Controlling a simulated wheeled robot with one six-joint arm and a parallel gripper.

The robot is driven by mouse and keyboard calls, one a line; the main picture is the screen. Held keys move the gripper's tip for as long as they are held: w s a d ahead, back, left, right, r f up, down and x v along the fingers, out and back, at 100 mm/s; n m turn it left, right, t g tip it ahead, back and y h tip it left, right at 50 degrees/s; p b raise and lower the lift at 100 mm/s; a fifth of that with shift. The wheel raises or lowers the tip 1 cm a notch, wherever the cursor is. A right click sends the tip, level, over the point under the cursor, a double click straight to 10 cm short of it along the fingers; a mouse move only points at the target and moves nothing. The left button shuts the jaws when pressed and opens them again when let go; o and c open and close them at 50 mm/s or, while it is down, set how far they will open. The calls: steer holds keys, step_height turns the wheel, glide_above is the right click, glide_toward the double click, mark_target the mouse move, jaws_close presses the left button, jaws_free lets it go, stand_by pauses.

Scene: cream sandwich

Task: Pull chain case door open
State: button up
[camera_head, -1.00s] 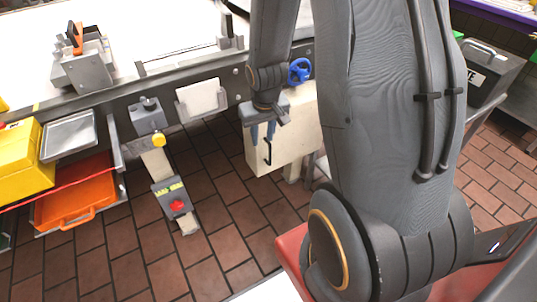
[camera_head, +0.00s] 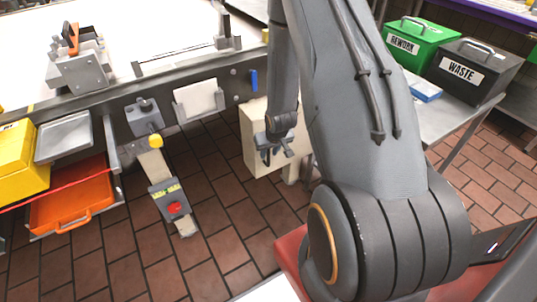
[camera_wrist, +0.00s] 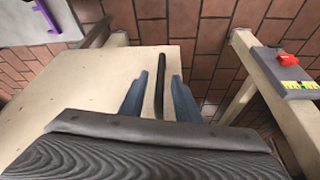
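The cream chain case (camera_head: 253,140) stands under the work table, partly hidden behind my arm. In the wrist view its pale face (camera_wrist: 85,100) fills the left and middle. A dark bar handle (camera_wrist: 160,62) stands out there. My gripper (camera_wrist: 159,76) has its two blue fingers apart, one on each side of the bar, with visible gaps. In the head view my gripper (camera_head: 270,159) is at the case front, and the handle is mostly hidden by it. I cannot see any opening at the door.
A post with a red-button box (camera_head: 167,197) stands left of the case; it also shows in the wrist view (camera_wrist: 285,68). An orange bin (camera_head: 75,195) is farther left. Green (camera_head: 420,45) and grey (camera_head: 472,70) bins sit at right. The tiled floor before the case is clear.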

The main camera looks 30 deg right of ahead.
steer(key=shift+x, duration=1.15)
jaws_close()
